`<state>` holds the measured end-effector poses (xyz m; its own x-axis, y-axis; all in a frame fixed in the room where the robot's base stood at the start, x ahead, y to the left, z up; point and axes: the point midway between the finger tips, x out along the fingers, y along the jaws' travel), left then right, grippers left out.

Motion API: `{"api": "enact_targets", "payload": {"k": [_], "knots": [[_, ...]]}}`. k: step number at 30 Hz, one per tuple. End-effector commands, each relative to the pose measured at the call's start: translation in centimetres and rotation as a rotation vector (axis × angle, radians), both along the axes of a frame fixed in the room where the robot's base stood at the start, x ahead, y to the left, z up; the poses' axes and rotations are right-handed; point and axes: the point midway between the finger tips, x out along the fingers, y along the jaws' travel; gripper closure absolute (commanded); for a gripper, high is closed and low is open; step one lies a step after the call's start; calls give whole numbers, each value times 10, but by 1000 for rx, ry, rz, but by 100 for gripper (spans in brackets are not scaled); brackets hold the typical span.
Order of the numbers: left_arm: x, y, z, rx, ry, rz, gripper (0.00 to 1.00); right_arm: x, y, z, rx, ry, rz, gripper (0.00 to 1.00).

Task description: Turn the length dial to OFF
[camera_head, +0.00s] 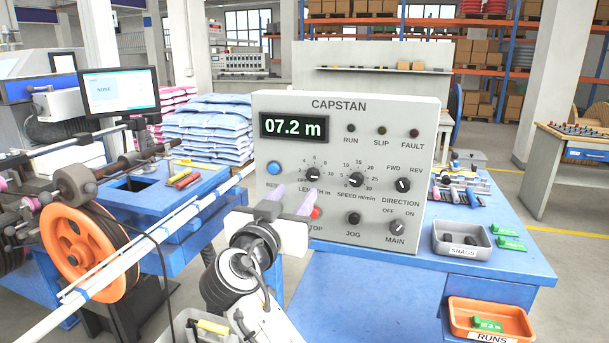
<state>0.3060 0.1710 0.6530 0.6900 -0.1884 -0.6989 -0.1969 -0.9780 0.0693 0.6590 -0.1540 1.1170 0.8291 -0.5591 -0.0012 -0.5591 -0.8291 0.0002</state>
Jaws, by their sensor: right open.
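The grey CAPSTAN panel (385,115) stands on the blue bench and faces me. Its LENGTH m dial (312,174) is a small black knob at the lower left, with OFF and numbers printed around it. I cannot tell its exact pointer setting. My right gripper (295,193) is just below and in front of this dial, apart from it in the picture. Its two purple-tipped fingers are spread and empty, and they hide part of the LENGTH label. The display (294,127) reads 07.2 m. My left gripper is not in view.
Beside the dial are the blue button (274,168) and SPEED dial (356,180). The red STOP button (316,213) is close to my right finger. A SNAGS tray (461,251) and orange RUNS tray (489,307) stand at right. A white bar (150,251) crosses at left.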

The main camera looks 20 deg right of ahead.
Motion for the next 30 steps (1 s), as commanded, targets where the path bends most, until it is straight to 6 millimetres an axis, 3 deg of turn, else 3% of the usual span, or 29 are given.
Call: {"api": "enact_targets", "payload": {"k": [16,29,30], "knots": [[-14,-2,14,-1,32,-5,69,72,-50,2,-4,0,-2,58],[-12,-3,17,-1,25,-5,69,82,-56,0,0,0,0,58],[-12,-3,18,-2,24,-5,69,82,-56,0,-1,1,0,63]]}}
